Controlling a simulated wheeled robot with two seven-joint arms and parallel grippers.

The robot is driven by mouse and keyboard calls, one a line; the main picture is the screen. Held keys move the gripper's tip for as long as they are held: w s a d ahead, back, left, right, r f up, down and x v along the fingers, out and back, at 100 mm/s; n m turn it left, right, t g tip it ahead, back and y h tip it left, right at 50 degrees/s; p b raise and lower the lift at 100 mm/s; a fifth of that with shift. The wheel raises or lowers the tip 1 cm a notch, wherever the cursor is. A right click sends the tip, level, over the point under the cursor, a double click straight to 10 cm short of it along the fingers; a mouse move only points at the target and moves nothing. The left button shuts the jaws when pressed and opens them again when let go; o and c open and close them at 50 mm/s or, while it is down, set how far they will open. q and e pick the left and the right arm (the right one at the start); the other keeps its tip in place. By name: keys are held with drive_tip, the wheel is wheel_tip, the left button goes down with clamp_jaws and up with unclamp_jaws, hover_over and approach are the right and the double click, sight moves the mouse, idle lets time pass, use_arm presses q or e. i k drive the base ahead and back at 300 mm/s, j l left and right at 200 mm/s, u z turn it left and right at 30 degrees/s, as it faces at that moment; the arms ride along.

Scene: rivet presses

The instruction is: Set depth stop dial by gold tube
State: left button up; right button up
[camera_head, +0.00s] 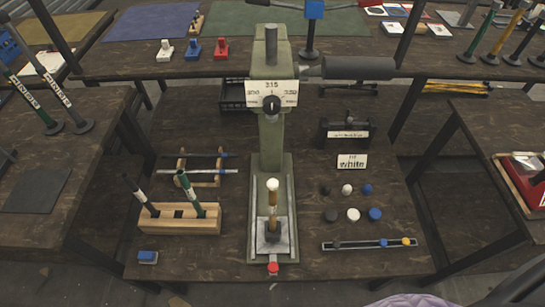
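A green-grey press (270,150) stands in the middle of the bench. Its depth stop dial (271,104) is a dark round knob on a white plate (290,88) marked 315 at the top, what looks like 300 at left and 330 at right. The knob's pointer appears to face up, toward 315. A gold tube (273,208) with a white top stands upright in a dark holder on the press base, below the head. Neither of my grippers is in view.
A red button (273,267) is at the front.

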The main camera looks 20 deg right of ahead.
sight(271, 104)
drive_tip(key=k+l+u, duration=0.25)
drive_tip(key=k+l, duration=0.15)
drive_tip(key=l, duration=0.2)
drive_tip(key=k+l+u, duration=0.2)
drive_tip(key=k+l, duration=0.2)
drive_tip(key=l, duration=0.15)
